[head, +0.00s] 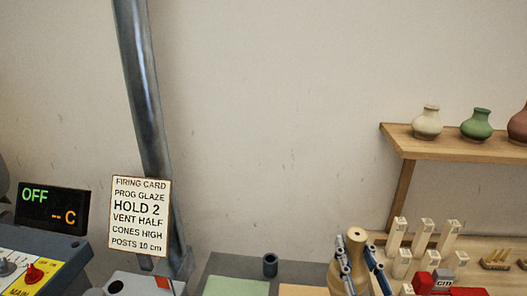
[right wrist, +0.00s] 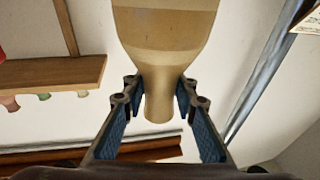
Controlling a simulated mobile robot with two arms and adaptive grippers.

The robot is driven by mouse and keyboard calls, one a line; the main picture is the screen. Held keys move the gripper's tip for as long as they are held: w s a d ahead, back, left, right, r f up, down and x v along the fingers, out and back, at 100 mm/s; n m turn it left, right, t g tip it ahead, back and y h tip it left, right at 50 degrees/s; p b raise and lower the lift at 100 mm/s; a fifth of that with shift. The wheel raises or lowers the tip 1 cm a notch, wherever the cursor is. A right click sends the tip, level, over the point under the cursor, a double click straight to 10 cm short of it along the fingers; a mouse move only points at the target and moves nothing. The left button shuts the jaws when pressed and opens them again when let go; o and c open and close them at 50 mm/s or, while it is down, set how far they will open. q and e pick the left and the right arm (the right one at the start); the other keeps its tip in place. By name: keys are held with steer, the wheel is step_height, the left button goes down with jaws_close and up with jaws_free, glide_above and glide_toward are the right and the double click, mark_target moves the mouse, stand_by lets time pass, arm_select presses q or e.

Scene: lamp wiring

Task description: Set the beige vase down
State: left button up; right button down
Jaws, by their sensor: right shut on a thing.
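A beige, tan-coloured vase (head: 355,238) is in my right gripper (head: 358,272), at the lower edge of the head view. In the right wrist view, the vase (right wrist: 166,35) has its narrow neck between the two blue-padded fingers of the right gripper (right wrist: 157,103). The wide body lies beyond the fingertips and is cut off by the picture's top edge. The vase's base and whatever is under it are hidden. My left gripper is not in view.
A wooden shelf (head: 470,148) at right bears a cream vase (head: 427,123), a green vase (head: 476,124) and a reddish one. Several pale posts (head: 420,235) stand right of my gripper. A green pad (head: 237,287) lies left. A firing card (head: 140,215) and controller (head: 52,208) are further left.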

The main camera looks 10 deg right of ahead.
steer(key=s+f, duration=0.1)
steer(key=f, duration=0.1)
steer(key=s+a+f, duration=0.1)
steer(key=s+f, duration=0.1)
steer(key=f, duration=0.1)
steer(key=shift+s+a+f, duration=0.25)
steer(key=shift+a+f, duration=0.1)
steer(key=s+a+f+y, duration=0.1)
steer(key=s+a+f, duration=0.1)
steer(key=s+f, duration=0.2)
steer(key=s, duration=0.2)
steer(key=shift+s+f+n, duration=0.3)
steer(key=shift+f, duration=0.1)
